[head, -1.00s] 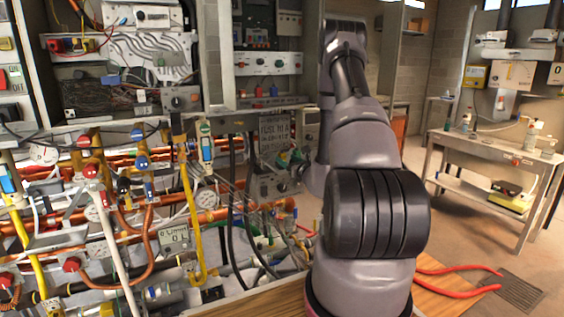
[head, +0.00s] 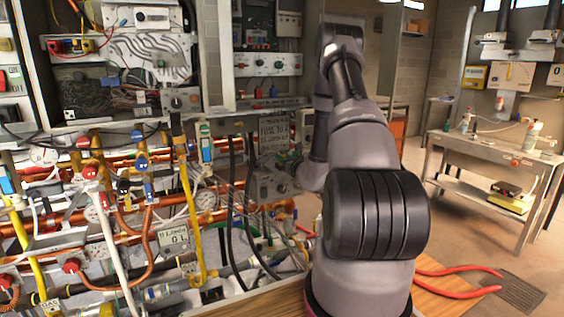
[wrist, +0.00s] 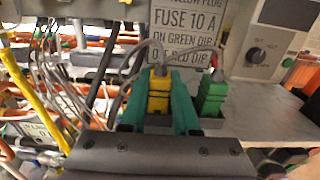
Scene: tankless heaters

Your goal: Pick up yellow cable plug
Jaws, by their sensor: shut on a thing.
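The yellow cable plug (wrist: 158,93) is upright in the wrist view, with a grey cable leaving its top. My gripper (wrist: 160,82) has teal fingers, one on each side of the yellow plug, and is shut on it. The lower end of the plug is hidden behind the gripper body, so I cannot tell whether it is seated in a socket. In the head view my arm hides much of this area, and I cannot make out the plug there.
A green plug (wrist: 212,97) stands just right of my gripper. Behind is a sign with fuse text (wrist: 186,30). A panel with a knob (wrist: 256,56) is at the right. A yellow hose (wrist: 22,85), pipes and loose cables crowd the left. A metal table (head: 490,150) stands farther right.

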